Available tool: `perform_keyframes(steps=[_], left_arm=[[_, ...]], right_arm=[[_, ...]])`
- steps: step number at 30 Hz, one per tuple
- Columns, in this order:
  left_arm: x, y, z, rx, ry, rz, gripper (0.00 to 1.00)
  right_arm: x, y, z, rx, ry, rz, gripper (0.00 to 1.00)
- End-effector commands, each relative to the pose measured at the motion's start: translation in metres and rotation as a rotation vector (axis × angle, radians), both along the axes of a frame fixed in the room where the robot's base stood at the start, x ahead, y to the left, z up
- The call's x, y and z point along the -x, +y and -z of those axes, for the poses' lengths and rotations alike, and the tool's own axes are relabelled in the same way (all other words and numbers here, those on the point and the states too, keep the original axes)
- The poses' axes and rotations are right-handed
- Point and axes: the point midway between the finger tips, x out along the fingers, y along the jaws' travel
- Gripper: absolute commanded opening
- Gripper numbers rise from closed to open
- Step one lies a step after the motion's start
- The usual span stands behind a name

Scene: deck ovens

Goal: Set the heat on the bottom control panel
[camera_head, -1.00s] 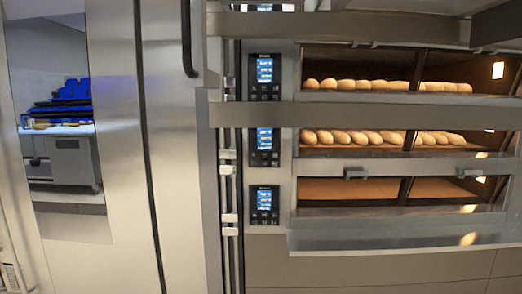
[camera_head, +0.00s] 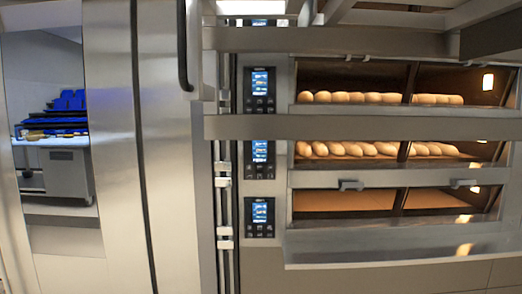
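The bottom control panel (camera_head: 259,217) is a black upright rectangle with a lit blue screen and a few buttons below it. It sits left of the lowest oven deck (camera_head: 345,201), whose chamber looks empty. The middle control panel (camera_head: 258,159) is above it, its top partly hidden by a steel bar. The top control panel (camera_head: 259,89) is above that. Neither of my grippers is in view.
Loaves (camera_head: 360,97) lie in the top deck, and more loaves (camera_head: 375,149) in the middle deck. Long steel bars (camera_head: 400,127) run across the oven front. A tall steel door (camera_head: 165,180) with a black handle stands left. A table (camera_head: 60,143) with blue items shows far left.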

Motion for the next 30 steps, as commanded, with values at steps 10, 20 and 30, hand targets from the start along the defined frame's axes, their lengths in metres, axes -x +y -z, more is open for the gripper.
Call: perform_keyframes(steps=[10,20,30], left_arm=[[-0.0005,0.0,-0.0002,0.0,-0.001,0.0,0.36],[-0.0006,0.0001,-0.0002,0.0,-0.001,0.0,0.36],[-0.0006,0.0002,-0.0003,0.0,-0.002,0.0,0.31]], right_arm=[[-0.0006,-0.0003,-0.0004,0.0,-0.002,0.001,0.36],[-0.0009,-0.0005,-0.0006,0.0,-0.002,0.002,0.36],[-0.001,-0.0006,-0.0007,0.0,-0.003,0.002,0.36]])
